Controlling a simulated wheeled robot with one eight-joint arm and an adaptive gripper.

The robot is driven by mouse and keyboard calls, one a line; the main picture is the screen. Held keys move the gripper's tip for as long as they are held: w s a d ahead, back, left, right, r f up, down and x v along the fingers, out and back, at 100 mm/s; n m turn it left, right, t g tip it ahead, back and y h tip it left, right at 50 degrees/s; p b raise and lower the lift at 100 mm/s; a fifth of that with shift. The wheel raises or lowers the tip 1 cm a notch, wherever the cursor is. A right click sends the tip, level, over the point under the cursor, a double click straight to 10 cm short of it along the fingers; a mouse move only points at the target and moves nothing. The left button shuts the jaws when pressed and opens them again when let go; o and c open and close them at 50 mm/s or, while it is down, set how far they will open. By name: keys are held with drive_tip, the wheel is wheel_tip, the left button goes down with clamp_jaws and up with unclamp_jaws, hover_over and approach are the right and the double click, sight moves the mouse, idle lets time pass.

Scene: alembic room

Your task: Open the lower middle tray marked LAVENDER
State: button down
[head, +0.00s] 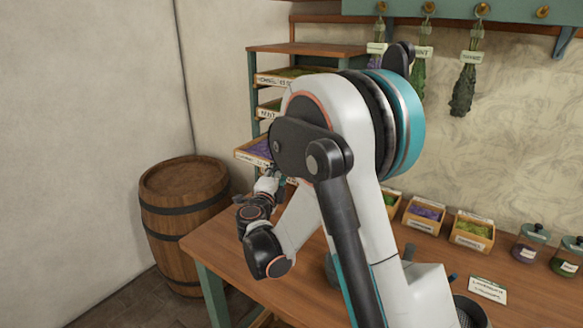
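A wooden rack with green posts stands at the back of the table and holds several stacked trays with labels. The lower middle tray (250,153) holds purple contents and juts out to the left further than the trays above it. Its front label is too small to read surely. My gripper (272,172) is at the right part of this tray's front, close to it or touching. The fingers are small and partly hidden, so I cannot tell if they grip the tray. My arm covers the right side of the rack.
A wooden barrel (184,222) stands on the floor left of the table (215,245). Small boxes of purple (424,215) and green (472,231) herbs, glass jars (529,243) and a label card (487,290) lie to the right. Herb bundles (463,88) hang from the shelf above.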

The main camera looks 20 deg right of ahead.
drive_tip(key=s+a, duration=0.3)
drive_tip(key=a, duration=0.2)
drive_tip(key=shift+s+a, duration=0.15)
drive_tip(key=shift+s, duration=0.15)
drive_tip(key=c, duration=1.4)
unclamp_jaws()
drive_tip(key=v, duration=1.2)
drive_tip(key=shift+w+r, duration=0.1)
